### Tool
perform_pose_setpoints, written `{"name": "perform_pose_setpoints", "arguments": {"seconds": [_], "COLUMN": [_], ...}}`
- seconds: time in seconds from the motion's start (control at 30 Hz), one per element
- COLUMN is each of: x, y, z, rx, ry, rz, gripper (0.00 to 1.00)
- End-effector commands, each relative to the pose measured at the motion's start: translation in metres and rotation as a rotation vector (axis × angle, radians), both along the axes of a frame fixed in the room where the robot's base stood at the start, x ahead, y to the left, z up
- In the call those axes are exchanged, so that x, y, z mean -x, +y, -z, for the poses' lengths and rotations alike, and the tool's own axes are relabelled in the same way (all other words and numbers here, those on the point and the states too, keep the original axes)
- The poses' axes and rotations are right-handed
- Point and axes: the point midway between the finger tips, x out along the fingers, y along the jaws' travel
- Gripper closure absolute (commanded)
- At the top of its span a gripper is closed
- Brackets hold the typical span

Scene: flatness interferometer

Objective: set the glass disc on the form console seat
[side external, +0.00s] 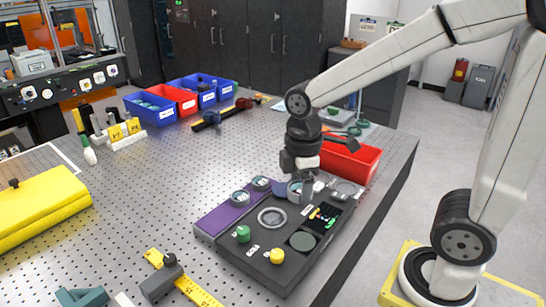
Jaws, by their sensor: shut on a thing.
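The form console (262,258) is a dark slab on the perforated table. It has a pale ring seat (272,217), a green knob (243,234), a yellow knob (277,256), a dark round pad (302,241) and a small display. My gripper (302,196) points down over the console's far part, behind and right of the ring seat. It is shut on a pale round piece that looks like the glass disc (295,188). The fingers partly hide it, and I cannot tell its height above the console.
A purple strip (214,220) beside the console carries two round pieces (240,197). A red bin (351,161) stands close behind my gripper. Blue and red bins (150,108) stand at the back left. A yellow block (40,205) lies left.

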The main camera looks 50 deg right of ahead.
Motion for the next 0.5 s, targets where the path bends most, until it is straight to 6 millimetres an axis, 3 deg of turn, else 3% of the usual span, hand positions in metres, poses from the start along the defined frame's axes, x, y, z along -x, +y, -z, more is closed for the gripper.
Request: {"name": "perform_pose_setpoints", "arguments": {"seconds": [0.2,0.5], "x": [0.033,0.052], "y": [-0.014,-0.02], "z": [-0.001,0.0], "rx": [0.0,0.0], "ry": [-0.003,0.0], "rz": [-0.033,-0.057], "gripper": [0.97,0.97]}}
